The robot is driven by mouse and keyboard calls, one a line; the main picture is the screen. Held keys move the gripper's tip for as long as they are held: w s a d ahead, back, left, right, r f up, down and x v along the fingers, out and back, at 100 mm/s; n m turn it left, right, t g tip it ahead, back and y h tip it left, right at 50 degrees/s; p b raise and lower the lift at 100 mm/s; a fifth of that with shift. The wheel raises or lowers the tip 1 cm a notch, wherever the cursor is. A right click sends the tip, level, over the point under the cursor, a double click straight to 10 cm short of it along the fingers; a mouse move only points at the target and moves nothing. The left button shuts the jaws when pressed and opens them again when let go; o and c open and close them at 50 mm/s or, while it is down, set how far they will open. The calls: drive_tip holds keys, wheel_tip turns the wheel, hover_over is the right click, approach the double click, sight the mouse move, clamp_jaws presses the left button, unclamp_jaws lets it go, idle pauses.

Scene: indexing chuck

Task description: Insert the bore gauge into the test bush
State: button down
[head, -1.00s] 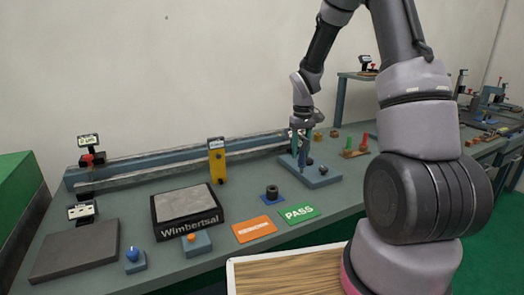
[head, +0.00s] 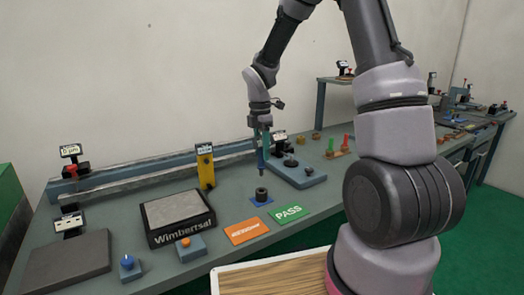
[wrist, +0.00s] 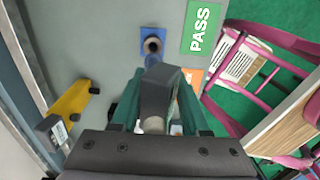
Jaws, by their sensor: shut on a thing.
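The test bush (head: 261,194) is a short dark ring standing upright on a blue pad on the bench. It also shows in the wrist view (wrist: 152,45), with its open bore facing up. My gripper (head: 263,137) is left of the stand block, above and slightly behind the bush in the head view. In the wrist view its teal fingers (wrist: 158,110) are shut on the bore gauge, whose dark grey body (wrist: 160,88) sits between them. The gauge's lower end hangs above the bench, apart from the bush, and is hard to make out.
A blue stand block (head: 300,175) lies to the right. A yellow upright gauge (head: 205,166) stands to the left. An orange card (head: 246,231) and a green PASS card (head: 291,214) lie in front. A long rail (head: 150,172) runs behind.

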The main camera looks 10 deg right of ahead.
sight(262, 166)
drive_tip(key=shift+f, duration=2.4)
drive_tip(key=shift+f, duration=2.05)
idle(1.7)
idle(0.8)
drive_tip(key=shift+c, duration=1.6)
unclamp_jaws()
